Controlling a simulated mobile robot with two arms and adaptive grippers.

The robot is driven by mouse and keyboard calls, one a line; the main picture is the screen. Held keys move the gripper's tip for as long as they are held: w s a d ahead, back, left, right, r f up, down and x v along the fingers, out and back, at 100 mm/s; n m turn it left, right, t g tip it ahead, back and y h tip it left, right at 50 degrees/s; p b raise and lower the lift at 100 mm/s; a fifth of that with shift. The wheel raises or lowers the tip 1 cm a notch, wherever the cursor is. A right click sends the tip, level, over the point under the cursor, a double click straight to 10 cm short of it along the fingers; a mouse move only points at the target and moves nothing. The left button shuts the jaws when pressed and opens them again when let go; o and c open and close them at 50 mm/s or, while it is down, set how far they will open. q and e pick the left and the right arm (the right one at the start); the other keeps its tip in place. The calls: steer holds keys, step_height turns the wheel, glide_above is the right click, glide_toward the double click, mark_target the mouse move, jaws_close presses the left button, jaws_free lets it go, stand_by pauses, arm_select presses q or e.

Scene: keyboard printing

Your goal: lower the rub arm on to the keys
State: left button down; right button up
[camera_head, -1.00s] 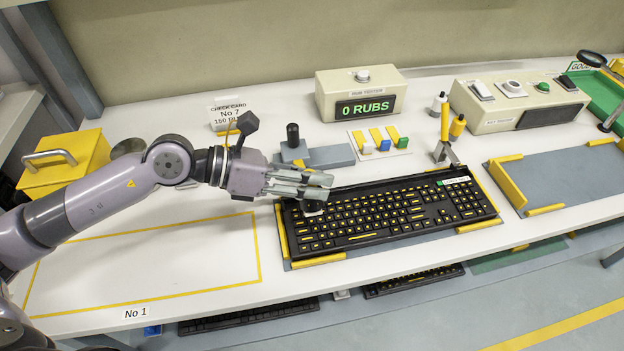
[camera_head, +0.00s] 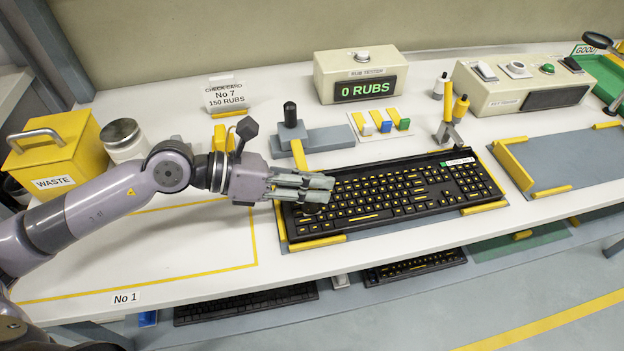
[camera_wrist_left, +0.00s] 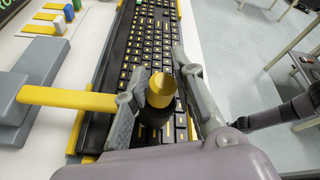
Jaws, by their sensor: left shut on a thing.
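The rub arm is a yellow bar (camera_head: 299,155) reaching from a grey base with a black post (camera_head: 291,115) toward the keyboard. The bar also shows in the left wrist view (camera_wrist_left: 65,97). My left gripper (camera_head: 318,190) is over the left end of the black keyboard (camera_head: 400,195). In the left wrist view, its fingers are shut on the rub arm's end, a yellow-topped knob (camera_wrist_left: 160,90) with a dark lower part. The knob is above the keys; whether its underside touches them I cannot tell.
The rub counter (camera_head: 360,75) behind reads 0 RUBS. Small coloured blocks (camera_head: 384,126) lie on a white card beyond the keyboard. A yellow waste box (camera_head: 55,150) stands at the left. The yellow-outlined area (camera_head: 150,255) is bare.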

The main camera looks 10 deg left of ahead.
arm_select(q)
steer(key=shift+s+f, duration=0.3)
steer(key=shift+f, duration=0.3)
steer(key=c, duration=1.4)
jaws_free()
steer(key=shift+a+r, duration=0.1)
steer(key=shift+a, duration=0.3)
steer(key=shift+r+v, duration=0.2)
steer(key=shift+v, duration=1.7)
steer(key=shift+r+v, duration=0.2)
steer(key=shift+v, duration=1.65)
steer(key=shift+r+v, duration=0.2)
steer(key=shift+v, duration=1.7)
